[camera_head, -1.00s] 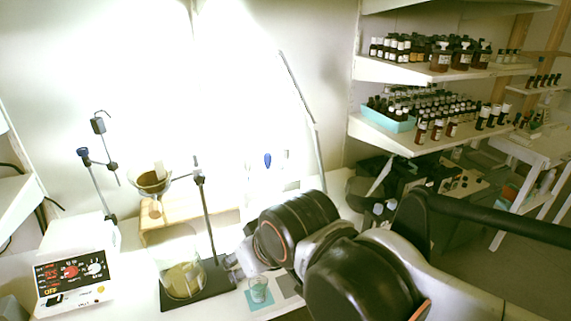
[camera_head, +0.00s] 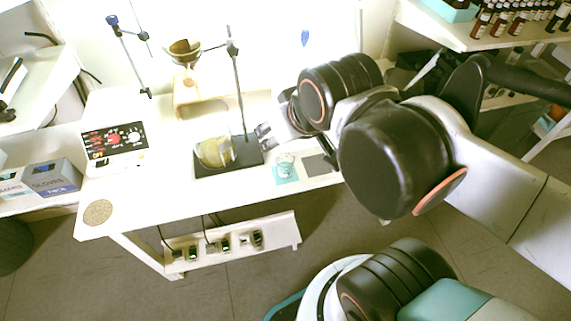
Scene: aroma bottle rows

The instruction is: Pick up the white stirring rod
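I cannot make out a white stirring rod in the now view; it may be hidden or lost against the bright wall and table. My gripper (camera_head: 265,135) is small in view beside the stand's pole, with my dark arm links to its right. Its fingers point left, toward the beaker of yellowish liquid (camera_head: 214,152) on the dark stand base. I cannot tell whether the fingers are apart or hold anything. A small clear beaker (camera_head: 285,167) stands on a teal pad just below and right of the gripper.
A ring stand (camera_head: 238,85) with a funnel of brown matter (camera_head: 184,50) rises behind the beaker. A hotplate stirrer with red displays (camera_head: 115,142) is at the left. A grey pad (camera_head: 317,165) lies right of the teal one. The table's front left is mostly clear, with a round cork mat (camera_head: 97,212).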

